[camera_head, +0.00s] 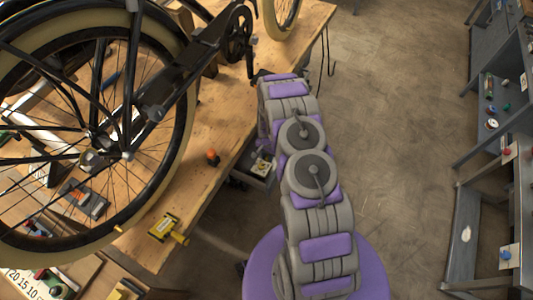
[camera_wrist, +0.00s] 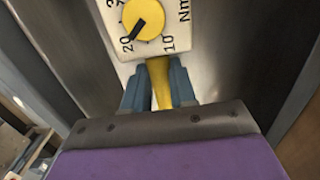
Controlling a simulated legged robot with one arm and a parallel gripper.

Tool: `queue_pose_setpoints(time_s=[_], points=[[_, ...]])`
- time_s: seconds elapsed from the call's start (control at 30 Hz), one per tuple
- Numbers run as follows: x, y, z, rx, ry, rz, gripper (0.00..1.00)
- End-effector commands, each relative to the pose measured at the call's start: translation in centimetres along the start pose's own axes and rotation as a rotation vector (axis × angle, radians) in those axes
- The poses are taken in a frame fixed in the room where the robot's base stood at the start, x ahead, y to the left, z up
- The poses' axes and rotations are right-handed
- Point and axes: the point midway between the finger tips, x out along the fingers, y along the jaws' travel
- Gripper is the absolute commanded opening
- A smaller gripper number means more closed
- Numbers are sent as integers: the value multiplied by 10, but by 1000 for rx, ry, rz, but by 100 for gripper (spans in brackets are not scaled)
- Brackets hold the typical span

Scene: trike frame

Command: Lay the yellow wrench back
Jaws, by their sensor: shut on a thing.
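In the wrist view my gripper (camera_wrist: 159,82) is shut on the yellow shaft of the yellow wrench (camera_wrist: 161,88), with a blue-grey finger on each side. Beyond the fingers is a white dial plate (camera_wrist: 127,38) with a yellow knob, numbers and "Nm"; the shaft meets its lower edge. In the head view my arm hides the gripper. A small white plate with a yellow knob (camera_head: 262,167) shows left of my arm, beside the bench edge. I cannot tell whether it is the same dial.
A wooden bench (camera_head: 215,130) carries a bicycle-like frame with a large wheel (camera_head: 170,165). A yellow tool (camera_head: 165,228) lies near the bench's front edge, with an orange-topped knob (camera_head: 212,157) farther back. Grey shelves (camera_head: 465,230) stand at right. The floor (camera_head: 390,130) between is clear.

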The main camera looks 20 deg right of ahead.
Motion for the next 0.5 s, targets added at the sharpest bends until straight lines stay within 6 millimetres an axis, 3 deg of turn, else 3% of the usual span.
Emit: queue_pose_setpoints(time_s=[0.5], points=[[5,-3,2,0,5,2,0]])
